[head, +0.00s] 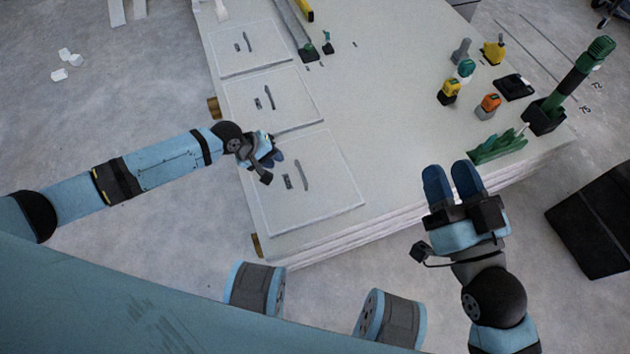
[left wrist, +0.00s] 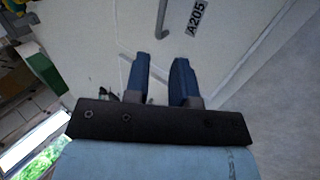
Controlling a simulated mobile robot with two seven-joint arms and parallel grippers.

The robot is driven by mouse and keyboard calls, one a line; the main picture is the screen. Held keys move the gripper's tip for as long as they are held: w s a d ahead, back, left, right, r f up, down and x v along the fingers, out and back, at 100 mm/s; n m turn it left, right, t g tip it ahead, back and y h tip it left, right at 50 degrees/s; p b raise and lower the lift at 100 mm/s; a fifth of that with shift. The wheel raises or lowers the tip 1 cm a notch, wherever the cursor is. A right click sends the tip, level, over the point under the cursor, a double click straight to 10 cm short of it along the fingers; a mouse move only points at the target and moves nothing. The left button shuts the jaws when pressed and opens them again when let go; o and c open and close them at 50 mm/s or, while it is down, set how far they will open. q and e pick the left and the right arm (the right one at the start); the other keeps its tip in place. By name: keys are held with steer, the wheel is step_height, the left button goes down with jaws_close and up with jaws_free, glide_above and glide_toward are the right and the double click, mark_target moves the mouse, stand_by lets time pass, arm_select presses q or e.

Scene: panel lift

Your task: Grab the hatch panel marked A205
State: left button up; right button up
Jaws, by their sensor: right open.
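The hatch panel marked A205 (left wrist: 232,62) shows in the left wrist view, with its label and a grey bar handle (left wrist: 162,18) near the top. In the head view it appears to be the nearest of three pale panels (head: 328,200); its label is too small to read there. My left gripper (head: 274,160) is over the far left part of that panel, short of the handle. In the left wrist view its blue fingers (left wrist: 160,70) are apart with nothing between them. My right gripper (head: 453,178) is open and empty, off the near right edge of the worktop.
Two similar panels, a middle one (head: 285,88) and a far one (head: 240,55), lie beyond on the pale worktop (head: 390,160). Tools (head: 488,105), a green glove (head: 497,146) and a dark holder (head: 543,118) stand at the right. A black box (head: 595,225) is on the floor.

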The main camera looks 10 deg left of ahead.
mark_target(300, 171)
arm_select(q)
steer(key=b+x, duration=0.3)
steer(key=x, duration=0.5)
steer(key=shift+w+f+b, duration=0.1)
steer(key=shift+f+b, duration=0.25)
steer(key=b+x, duration=0.1)
steer(key=x, duration=0.1)
steer(key=b+x, duration=0.2)
steer(key=x, duration=0.1)
steer(key=shift+s, duration=0.25)
steer(key=shift+w+d+f, duration=0.1)
steer(key=shift+d+f, duration=0.05)
steer(key=shift+d, duration=0.05)
arm_select(e)
step_height(300, 171, down, 10)
steer(key=n+g, duration=0.1)
steer(key=g, duration=0.2)
steer(key=shift+w+a+r+g, duration=0.2)
steer(key=shift+w+a+g, duration=0.1)
steer(key=shift+g, duration=0.1)
arm_select(q)
jaws_close()
